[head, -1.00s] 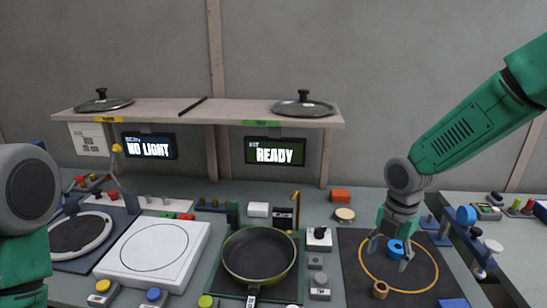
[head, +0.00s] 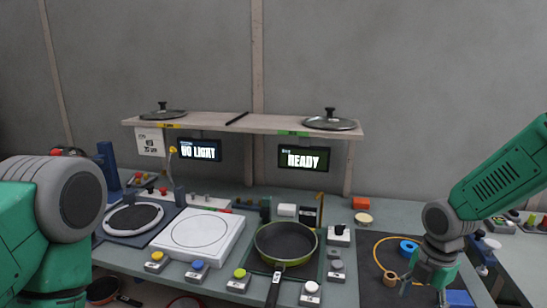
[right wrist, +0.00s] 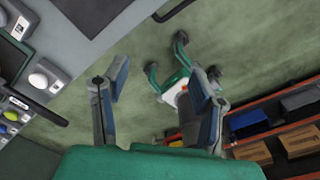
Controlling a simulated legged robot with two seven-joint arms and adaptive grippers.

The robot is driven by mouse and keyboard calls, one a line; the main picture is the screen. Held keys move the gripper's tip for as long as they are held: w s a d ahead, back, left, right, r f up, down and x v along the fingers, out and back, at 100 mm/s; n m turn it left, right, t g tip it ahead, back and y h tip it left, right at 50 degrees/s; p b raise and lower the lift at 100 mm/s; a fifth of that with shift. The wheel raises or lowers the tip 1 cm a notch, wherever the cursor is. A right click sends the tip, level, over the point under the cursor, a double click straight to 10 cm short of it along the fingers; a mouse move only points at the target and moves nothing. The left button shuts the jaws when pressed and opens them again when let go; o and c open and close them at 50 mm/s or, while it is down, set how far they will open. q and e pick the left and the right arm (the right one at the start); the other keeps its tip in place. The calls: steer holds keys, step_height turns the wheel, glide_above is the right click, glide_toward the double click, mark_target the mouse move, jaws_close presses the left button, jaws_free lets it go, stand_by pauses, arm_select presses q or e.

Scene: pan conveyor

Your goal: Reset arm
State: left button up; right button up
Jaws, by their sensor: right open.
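My right gripper (head: 432,287) is low at the right of the head view, in front of the dark mat (head: 375,293) with the orange circle. In the right wrist view its two fingers (right wrist: 160,82) are spread wide with nothing between them, and the floor shows beneath.
A green-rimmed pan (head: 286,243) sits on its dark pad, handle towards me. A white plate block (head: 200,232) is left of it. A shelf (head: 240,121) at the back bears two lids. The wrist view shows a shelving rack (right wrist: 275,125) beyond the table edge.

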steer(key=s+a+f+m+y+b, duration=0.1)
steer(key=s+a+f+m, duration=0.1)
steer(key=s+f+m, duration=0.5)
steer(key=s+a+f+m+b, duration=0.25)
steer(key=s+f, duration=0.35)
steer(key=f, duration=0.4)
arm_select(q)
steer(key=f, duration=0.2)
steer(key=f+b, duration=0.2)
steer(key=f, duration=0.1)
steer(key=shift+w+d+f, duration=0.2)
steer(key=shift+w+f, duration=0.15)
arm_select(e)
steer(key=s+d+f+m, duration=0.1)
steer(key=s+f+m, duration=0.2)
steer(key=s+m, duration=0.3)
steer(key=s+d+f+m+h, duration=0.1)
steer(key=s+f+m, duration=0.2)
steer(key=s+m, duration=0.4)
steer(key=shift+s+d+f+t, duration=0.15)
steer(key=shift+s+f+t, duration=0.2)
steer(key=shift+s, duration=0.9)
arm_select(q)
steer(key=shift+a, duration=0.1)
arm_select(e)
steer(key=shift+w+m, duration=0.15)
steer(key=shift+m, duration=0.1)
arm_select(q)
steer(key=shift+w, duration=0.1)
